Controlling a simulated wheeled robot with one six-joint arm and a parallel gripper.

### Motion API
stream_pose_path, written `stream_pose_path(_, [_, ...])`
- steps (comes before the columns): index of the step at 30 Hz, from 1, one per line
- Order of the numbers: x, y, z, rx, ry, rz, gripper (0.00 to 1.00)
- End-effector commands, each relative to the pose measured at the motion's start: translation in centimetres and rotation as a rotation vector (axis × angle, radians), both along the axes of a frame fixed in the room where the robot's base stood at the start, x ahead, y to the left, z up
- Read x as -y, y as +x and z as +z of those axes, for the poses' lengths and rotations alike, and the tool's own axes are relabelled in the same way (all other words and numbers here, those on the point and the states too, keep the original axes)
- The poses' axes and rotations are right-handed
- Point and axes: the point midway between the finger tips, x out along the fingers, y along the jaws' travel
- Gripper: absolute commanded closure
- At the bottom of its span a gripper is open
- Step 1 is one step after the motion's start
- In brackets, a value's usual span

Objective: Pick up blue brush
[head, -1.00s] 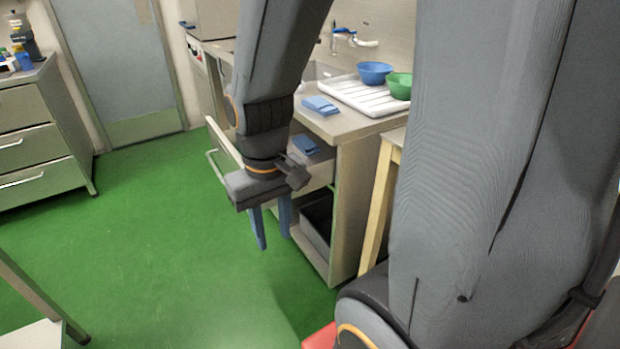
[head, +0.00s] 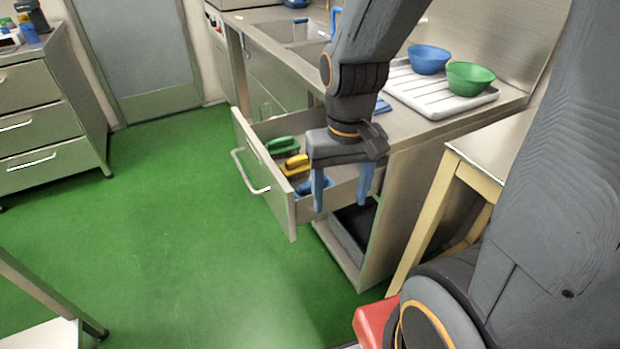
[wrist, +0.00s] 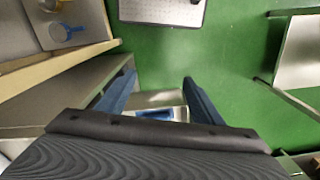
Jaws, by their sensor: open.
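The blue brush (head: 308,187) lies in the near end of the open drawer (head: 265,187), partly hidden behind a finger of my gripper. My gripper (head: 341,196) is open and empty, its two blue fingers pointing down over the near end of the drawer. In the wrist view my gripper (wrist: 158,82) has its fingers spread apart. A blue shape that looks like the brush (wrist: 155,114) shows low between them, partly hidden by the gripper body.
A yellow brush (head: 295,164) and a green brush (head: 282,145) lie further along the drawer. A blue bowl (head: 429,59) and a green bowl (head: 469,78) stand on the white drainer (head: 425,92). A wooden-legged table (head: 480,165) stands right. Green floor is clear at left.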

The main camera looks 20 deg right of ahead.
Motion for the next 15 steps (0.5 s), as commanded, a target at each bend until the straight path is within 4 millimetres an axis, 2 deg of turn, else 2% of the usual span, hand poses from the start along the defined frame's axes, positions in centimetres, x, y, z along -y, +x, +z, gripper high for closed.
stream_pose_path(7, [0.2,6.0,0.4,-0.008,-0.002,-0.402,0.39])
stream_pose_path(15, [0.5,12.9,-2.4,-0.007,-0.005,-0.947,0.39])
